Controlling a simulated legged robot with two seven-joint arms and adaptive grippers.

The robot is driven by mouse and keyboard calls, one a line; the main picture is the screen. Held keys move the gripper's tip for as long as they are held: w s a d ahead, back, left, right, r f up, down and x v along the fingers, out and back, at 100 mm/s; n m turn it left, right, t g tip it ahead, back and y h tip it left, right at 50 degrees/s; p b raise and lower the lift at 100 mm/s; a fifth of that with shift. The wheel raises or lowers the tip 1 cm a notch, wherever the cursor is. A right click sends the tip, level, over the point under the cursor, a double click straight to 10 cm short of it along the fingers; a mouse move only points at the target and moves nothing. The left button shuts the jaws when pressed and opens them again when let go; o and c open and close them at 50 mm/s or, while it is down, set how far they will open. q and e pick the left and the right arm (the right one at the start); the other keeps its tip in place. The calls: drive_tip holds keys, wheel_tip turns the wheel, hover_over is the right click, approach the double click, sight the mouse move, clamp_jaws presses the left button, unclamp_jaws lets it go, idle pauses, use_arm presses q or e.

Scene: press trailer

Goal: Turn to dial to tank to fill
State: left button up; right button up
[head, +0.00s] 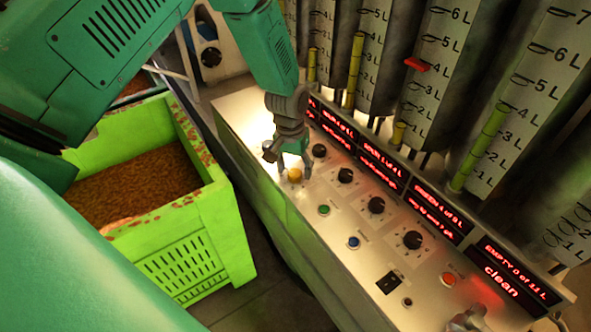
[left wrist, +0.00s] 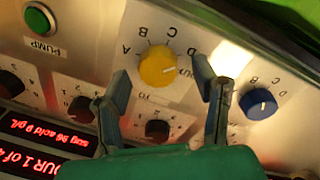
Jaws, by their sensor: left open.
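The yellow dial (head: 295,174) is on the sloping metal control panel (head: 255,112). In the left wrist view the yellow dial (left wrist: 158,66) sits on a plate with letters A, B, C and D around it; I cannot tell which letter it points at. My left gripper (head: 288,163) is above the panel at the dial. In the left wrist view the left gripper (left wrist: 161,74) is open, one finger to each side of the dial, with visible gaps. A blue dial (left wrist: 258,104) with its own letters is to the right.
Red displays (head: 380,165) and tanks with litre scales (head: 435,80) stand behind. A green crate (head: 215,235) with brown contents is at the left.

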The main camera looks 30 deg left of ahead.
sight(292, 170)
use_arm(q)
wheel_tip(292, 170, up, 11)
drive_tip(key=shift+a, duration=0.4)
drive_tip(key=shift+f, duration=0.1)
